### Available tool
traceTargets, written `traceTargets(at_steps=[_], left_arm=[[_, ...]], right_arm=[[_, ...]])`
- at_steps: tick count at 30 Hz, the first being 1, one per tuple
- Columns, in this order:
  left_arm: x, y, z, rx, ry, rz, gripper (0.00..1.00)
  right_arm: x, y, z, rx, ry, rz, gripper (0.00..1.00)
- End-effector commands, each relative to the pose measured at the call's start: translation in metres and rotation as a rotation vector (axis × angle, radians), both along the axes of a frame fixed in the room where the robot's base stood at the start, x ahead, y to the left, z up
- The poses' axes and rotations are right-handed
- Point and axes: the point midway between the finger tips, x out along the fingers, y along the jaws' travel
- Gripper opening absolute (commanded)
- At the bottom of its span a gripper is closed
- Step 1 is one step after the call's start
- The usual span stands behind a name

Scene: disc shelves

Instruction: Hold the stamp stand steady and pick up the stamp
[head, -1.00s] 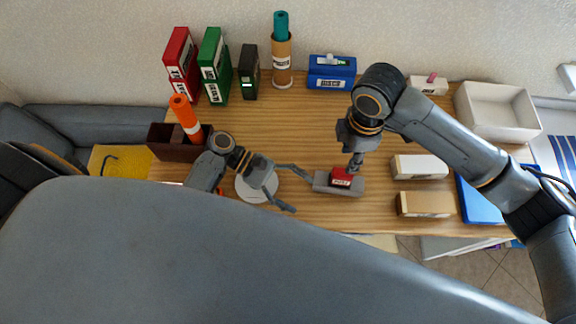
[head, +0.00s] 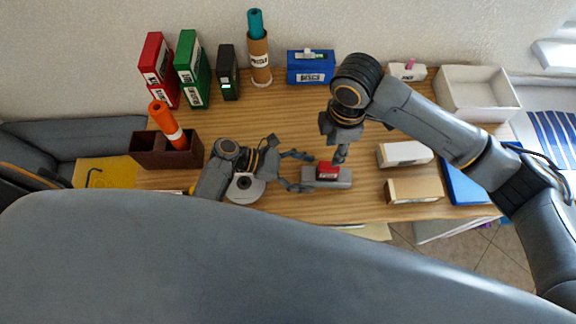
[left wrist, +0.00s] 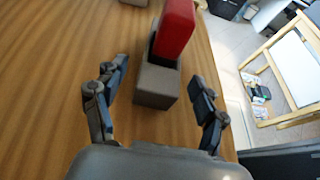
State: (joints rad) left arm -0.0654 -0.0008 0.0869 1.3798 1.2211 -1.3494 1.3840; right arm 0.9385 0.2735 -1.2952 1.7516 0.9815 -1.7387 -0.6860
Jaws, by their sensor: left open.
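The stamp stand (head: 342,183) is a grey block on the wooden table. In the left wrist view the stand (left wrist: 156,88) and the red stamp (left wrist: 175,28) lie ahead, between the fingers' lines. My left gripper (head: 299,171) is open at the stand's left end, one finger to each side, with gaps showing in the left wrist view (left wrist: 158,103). My right gripper (head: 341,155) points down at the stamp's upper right; its fingertips are too small to tell whether they grip.
White (head: 405,154) and tan (head: 414,190) boxes stand right of the stand. A brown holder (head: 148,157) with an orange tube is at left. A blue box (head: 311,72) stands at the back.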

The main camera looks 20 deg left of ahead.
Motion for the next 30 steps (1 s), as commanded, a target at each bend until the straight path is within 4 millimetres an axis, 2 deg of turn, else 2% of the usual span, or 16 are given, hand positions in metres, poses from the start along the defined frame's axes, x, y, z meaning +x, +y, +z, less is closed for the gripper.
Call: traceTargets(at_steps=[3,7,18,27,29,30], left_arm=[[0.004,-0.016,-0.006,-0.002,-0.001,0.0,0.72],[0.006,-0.026,-0.011,-0.001,-0.001,0.001,0.72],[0.007,-0.03,-0.012,0.0,-0.002,-0.001,0.72],[0.007,-0.029,-0.012,0.0,-0.002,-0.001,0.13],[0.007,-0.029,-0.012,0.0,-0.002,-0.001,0.13],[0.007,-0.029,-0.012,0.0,-0.002,-0.001,0.13]], right_arm=[[0.0,0.0,0.0,0.0,0.0,0.0,0.38],[0.0,0.0,0.0,0.0,0.0,0.0,0.38],[0.0,0.0,0.0,0.0,0.0,0.0,0.38],[0.0,0.0,0.0,0.0,0.0,0.0,0.38],[0.0,0.0,0.0,0.0,0.0,0.0,0.4],[0.0,0.0,0.0,0.001,0.0,-0.001,0.48]])
